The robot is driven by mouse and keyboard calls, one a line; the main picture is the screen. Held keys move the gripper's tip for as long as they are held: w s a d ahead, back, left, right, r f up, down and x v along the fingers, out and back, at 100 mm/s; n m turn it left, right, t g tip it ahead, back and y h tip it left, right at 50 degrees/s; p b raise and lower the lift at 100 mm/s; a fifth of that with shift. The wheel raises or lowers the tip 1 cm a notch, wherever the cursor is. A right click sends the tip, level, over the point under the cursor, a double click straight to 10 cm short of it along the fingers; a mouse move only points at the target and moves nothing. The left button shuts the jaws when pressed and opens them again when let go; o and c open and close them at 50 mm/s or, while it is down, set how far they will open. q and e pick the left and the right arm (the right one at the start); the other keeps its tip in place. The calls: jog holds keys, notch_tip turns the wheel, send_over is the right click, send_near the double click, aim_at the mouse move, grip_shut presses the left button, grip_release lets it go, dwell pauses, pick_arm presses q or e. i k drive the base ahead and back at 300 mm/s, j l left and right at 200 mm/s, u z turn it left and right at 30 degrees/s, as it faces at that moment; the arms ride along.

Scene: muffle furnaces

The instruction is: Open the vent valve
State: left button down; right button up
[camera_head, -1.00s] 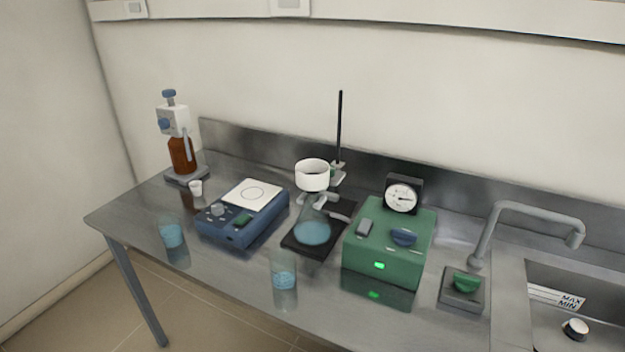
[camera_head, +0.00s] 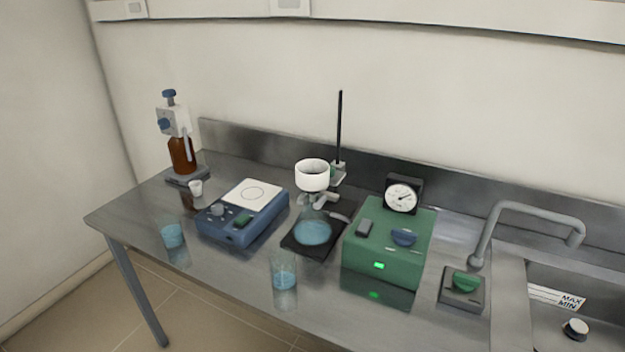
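A green pump box (camera_head: 385,250) stands on the steel bench, with a lit green light on its front. A dark blue knob (camera_head: 403,237) and a small grey switch (camera_head: 364,228) sit on its top. A round dial gauge (camera_head: 401,197) stands at its back edge. To its right, a grey block (camera_head: 461,291) carries a green knob (camera_head: 466,281). I cannot tell from labels which knob is the vent valve. Neither of my grippers is in view.
A flask in a dark tray (camera_head: 313,234) with a white funnel (camera_head: 312,174) stands left of the pump. A blue stirrer (camera_head: 242,211), beakers (camera_head: 284,273) and a brown bottle (camera_head: 182,156) are further left. A faucet (camera_head: 528,215) and sink (camera_head: 562,299) are right.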

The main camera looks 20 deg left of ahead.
aim_at(401, 237)
jog(key=k+j+z, duration=0.1)
jog(key=j+z, duration=0.25)
jog(key=k+j+z, duration=0.1)
jog(key=z, duration=0.3)
jog(key=k+j+z, duration=0.15)
jog(key=j+z, duration=0.2)
